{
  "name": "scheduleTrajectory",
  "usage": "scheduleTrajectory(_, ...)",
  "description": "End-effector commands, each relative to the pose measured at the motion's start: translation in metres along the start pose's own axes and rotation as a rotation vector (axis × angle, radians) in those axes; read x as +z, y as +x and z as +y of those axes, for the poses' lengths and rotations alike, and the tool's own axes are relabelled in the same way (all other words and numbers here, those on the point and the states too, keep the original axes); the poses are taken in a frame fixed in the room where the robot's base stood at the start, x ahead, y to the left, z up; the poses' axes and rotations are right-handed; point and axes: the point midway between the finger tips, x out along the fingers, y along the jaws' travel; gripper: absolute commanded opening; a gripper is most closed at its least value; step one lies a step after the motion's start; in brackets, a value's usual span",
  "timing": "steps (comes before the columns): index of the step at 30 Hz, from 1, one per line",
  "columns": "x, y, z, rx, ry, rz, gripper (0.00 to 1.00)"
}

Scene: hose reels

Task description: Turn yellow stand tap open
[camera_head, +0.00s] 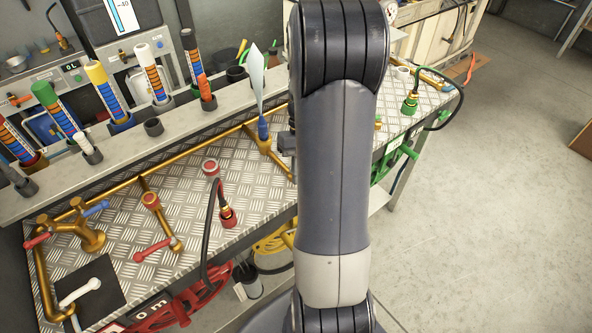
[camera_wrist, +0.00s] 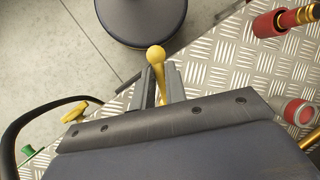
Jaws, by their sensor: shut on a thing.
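In the wrist view the yellow stand tap's lever (camera_wrist: 157,57), with a round ball end, stands between the two fingers of my gripper (camera_wrist: 161,70). The fingers are shut on the lever, and its ball end sticks out past them. The lever's lower part and the tap body are hidden behind the gripper's housing. In the head view my arm covers the yellow tap, and I cannot make out the fingers.
The wrist view shows a yellow fitting (camera_wrist: 76,112) and black hose at left, and a red hose coupling (camera_wrist: 272,24) at upper right. Open floor (camera_head: 500,190) is at right.

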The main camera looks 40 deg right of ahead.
Motion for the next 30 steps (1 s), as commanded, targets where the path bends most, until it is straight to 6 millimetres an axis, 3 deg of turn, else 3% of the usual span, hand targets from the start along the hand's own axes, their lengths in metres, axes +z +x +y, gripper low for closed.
scheduleTrajectory(12,-0.003,-0.005,0.011,0.102,-0.249,-0.05,0.0)
scheduleTrajectory(30,-0.004,-0.005,0.015,0.133,-0.321,-0.066,0.0)
